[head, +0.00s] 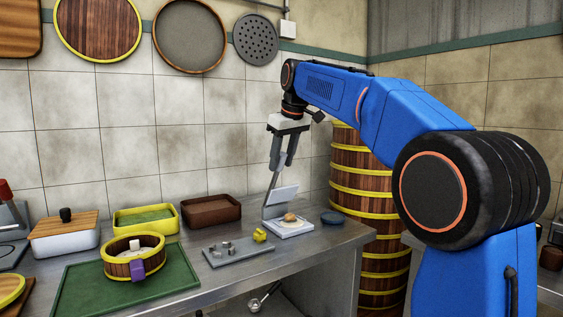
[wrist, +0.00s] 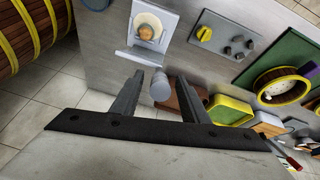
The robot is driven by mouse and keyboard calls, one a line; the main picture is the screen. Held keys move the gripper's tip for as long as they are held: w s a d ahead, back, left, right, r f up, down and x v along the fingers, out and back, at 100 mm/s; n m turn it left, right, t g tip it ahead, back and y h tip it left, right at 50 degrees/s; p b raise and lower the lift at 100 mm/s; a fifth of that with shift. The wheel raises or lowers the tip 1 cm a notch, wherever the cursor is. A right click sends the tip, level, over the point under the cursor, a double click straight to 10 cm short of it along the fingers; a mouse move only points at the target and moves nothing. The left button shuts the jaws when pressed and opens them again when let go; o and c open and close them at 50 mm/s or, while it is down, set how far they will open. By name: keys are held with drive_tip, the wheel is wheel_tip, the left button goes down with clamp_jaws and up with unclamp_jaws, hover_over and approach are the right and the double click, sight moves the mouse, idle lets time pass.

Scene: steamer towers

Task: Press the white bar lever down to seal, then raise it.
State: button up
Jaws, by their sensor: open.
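The sealer has a white base (head: 289,228) near the right end of the counter, with a round tan item (head: 290,217) on it. Its pale plate (head: 280,202) is tilted up behind the item, and a thin lever arm rises steeply beside it. The lever is up. The white bar (wrist: 160,88) at its top shows as a short pale cylinder in the wrist view. My gripper (head: 281,168) points down over the lever. In the wrist view my gripper (wrist: 161,79) is open, with the bar between its fingers and gaps on both sides. Whether anything touches is unclear.
A grey plate with pegs and a yellow knob (head: 260,235) lies left of the sealer, and a dark blue disc (head: 331,217) to its right. A brown tray (head: 211,208), a yellow tray (head: 146,219) and a steamer ring (head: 120,263) on a green mat stand further left.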

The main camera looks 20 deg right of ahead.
drive_tip(key=shift+w+f, duration=0.1)
drive_tip(key=shift+f, duration=0.2)
clamp_jaws()
